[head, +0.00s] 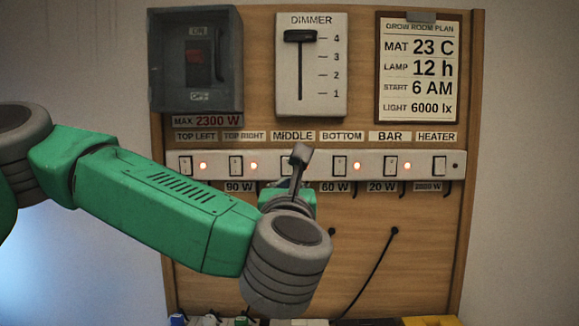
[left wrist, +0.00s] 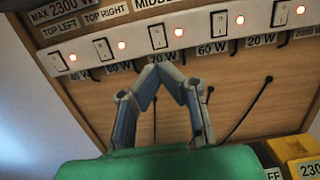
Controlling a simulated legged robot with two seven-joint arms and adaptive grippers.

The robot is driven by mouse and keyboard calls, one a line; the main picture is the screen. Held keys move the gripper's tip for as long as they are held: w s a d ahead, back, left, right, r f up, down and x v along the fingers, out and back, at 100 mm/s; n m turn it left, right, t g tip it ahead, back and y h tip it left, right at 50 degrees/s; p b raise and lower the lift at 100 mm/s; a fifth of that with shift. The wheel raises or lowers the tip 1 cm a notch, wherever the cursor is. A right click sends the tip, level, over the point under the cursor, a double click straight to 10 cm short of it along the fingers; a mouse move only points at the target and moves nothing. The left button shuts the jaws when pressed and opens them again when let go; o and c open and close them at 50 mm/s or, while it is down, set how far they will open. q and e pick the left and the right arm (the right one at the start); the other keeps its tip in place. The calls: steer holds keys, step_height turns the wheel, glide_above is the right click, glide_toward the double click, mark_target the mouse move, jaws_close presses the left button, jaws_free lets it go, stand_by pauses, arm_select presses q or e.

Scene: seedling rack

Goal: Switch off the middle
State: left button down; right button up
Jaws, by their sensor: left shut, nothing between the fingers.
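The middle switch (head: 285,167) is a white rocker on the white power strip, under the "MIDDLE" label (head: 293,136). My left gripper (head: 300,153) partly covers it in the head view and hides its lamp. In the left wrist view the middle switch (left wrist: 158,37) shows fully, with its red lamp (left wrist: 179,32) lit. There my left gripper (left wrist: 166,72) is shut and empty, its tips appearing just below the strip near the 70 W tag. I cannot tell whether the tips touch anything. My right gripper is in neither view.
Neighbouring switches top right (head: 236,166) and bottom (head: 339,166) sit close on either side, lamps lit. The heater lamp (head: 456,166) is dark. Above are a breaker box (head: 222,90) and a dimmer (head: 325,90). Cables hang below; yellow things (head: 432,321) stand lower right.

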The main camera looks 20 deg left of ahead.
mark_target(287, 160)
arm_select(q)
steer(key=p+x, duration=0.1)
steer(key=x, duration=0.3)
steer(key=p+x, duration=0.2)
steer(key=x, duration=0.2)
steer(key=a+p+x, duration=0.1)
steer(key=x, duration=0.4)
steer(key=shift+p, duration=0.3)
steer(key=shift+w, duration=0.45)
steer(key=shift+w+a+r+b, duration=0.1)
steer(key=shift+w+a+b, duration=0.2)
steer(key=shift+b, duration=0.9)
steer(key=shift+s+r+g, duration=0.15)
steer(key=shift+r+g, duration=0.2)
steer(key=shift+g, duration=0.15)
steer(key=shift+d, duration=0.3)
